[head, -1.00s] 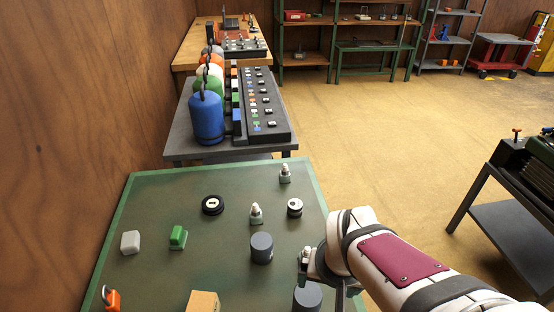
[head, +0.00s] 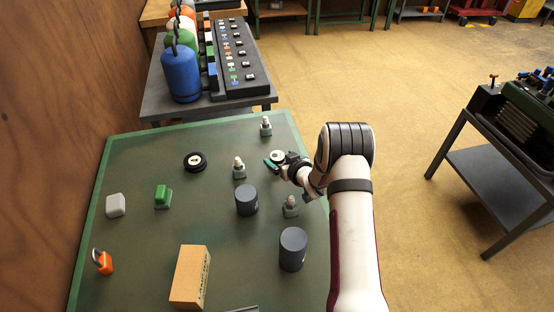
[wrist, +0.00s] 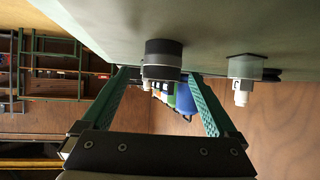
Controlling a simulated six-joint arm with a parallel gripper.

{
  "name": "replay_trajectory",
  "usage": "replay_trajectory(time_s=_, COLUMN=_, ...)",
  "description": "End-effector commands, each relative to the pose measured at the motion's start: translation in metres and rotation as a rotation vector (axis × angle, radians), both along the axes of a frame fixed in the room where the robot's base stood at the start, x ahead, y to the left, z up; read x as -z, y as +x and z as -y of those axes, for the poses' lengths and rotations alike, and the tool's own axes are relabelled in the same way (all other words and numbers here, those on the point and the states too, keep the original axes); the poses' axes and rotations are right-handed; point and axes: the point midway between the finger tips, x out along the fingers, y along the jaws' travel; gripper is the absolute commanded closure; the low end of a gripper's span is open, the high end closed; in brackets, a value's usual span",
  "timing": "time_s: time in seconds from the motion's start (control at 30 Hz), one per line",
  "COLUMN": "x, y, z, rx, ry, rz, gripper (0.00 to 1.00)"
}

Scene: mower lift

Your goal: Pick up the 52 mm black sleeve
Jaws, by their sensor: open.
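My gripper (head: 282,163) is open, and its green fingers reach over the right side of the green table. A short black round piece with a pale top (head: 277,155) is at the fingertips. In the wrist view this piece (wrist: 163,57) has a black body and a grey band, and it appears between the open fingers (wrist: 161,80); contact cannot be told. Other dark round candidates are a low black ring with a pale centre (head: 195,162) and two taller dark grey cylinders (head: 246,201) (head: 293,250). I cannot read sizes, so which is the 52 mm sleeve is unclear.
Small grey fittings with pale tops stand close by (head: 239,168) (head: 265,127) (head: 290,207). A green block (head: 162,197), a white block (head: 115,205), an orange padlock (head: 103,262) and a cardboard box (head: 190,277) are farther left.

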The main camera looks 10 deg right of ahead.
Motion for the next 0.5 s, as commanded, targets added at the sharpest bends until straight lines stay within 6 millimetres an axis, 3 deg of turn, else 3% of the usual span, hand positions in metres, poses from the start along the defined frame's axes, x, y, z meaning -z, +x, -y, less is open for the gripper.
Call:
replay_trajectory(time_s=0.3, x=0.022, y=0.045, z=-0.012, rx=-0.001, ry=-0.001, rz=-0.001, gripper=0.06)
replay_trajectory(time_s=0.5, x=0.023, y=0.049, z=-0.012, rx=0.0, ry=0.0, rz=0.0, gripper=0.06)
